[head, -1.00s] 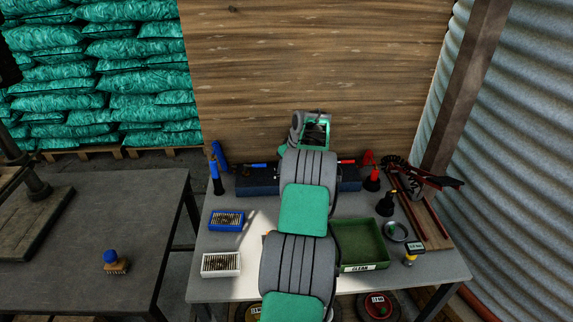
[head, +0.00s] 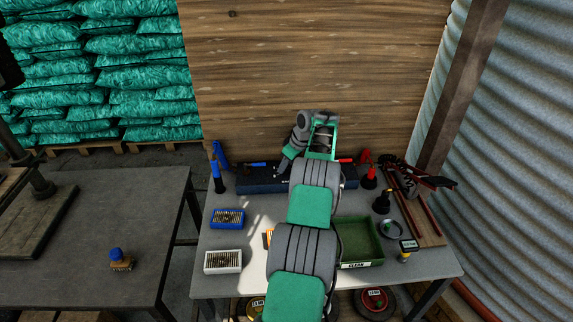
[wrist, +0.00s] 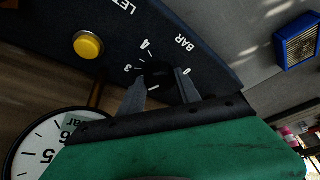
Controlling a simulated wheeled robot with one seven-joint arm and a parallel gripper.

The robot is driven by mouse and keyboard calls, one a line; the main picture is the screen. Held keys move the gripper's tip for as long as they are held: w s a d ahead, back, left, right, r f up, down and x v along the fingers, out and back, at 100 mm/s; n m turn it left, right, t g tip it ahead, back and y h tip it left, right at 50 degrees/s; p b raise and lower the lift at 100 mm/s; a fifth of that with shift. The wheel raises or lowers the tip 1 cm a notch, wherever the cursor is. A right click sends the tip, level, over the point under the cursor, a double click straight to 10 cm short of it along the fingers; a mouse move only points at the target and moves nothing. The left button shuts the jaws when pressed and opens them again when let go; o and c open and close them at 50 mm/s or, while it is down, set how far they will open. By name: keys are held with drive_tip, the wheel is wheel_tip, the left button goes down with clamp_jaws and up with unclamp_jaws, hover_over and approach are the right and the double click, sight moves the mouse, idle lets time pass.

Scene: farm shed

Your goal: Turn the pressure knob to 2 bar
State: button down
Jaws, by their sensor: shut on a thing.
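The pressure knob (wrist: 158,70) is small and dark, on a dark blue panel (wrist: 205,58) marked BAR in the wrist view. Marks 0, 3 and 4 show around it; the 2 is not visible, and I cannot read the knob's pointer. My gripper (wrist: 160,82) has one grey finger on each side of the knob and is shut on it. A white round gauge (wrist: 38,150) is partly cut off at the lower left; 5 and 6 show, its needle does not. In the head view the dark blue panel (head: 258,178) stands at the table's back; my arm hides the knob.
A yellow button (wrist: 88,45) is on the panel near the knob. On the table are a blue box (head: 227,219), a white box (head: 222,262), a green tray (head: 379,252), and red and black funnel-like items (head: 369,178) at the right. A wooden wall (head: 320,60) rises behind.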

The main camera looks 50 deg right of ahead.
drive_tip(key=c, duration=0.9)
unclamp_jaws()
drive_tip(key=shift+o, duration=0.2)
drive_tip(key=shift+f+b, duration=0.1)
drive_tip(key=shift+b, duration=0.4)
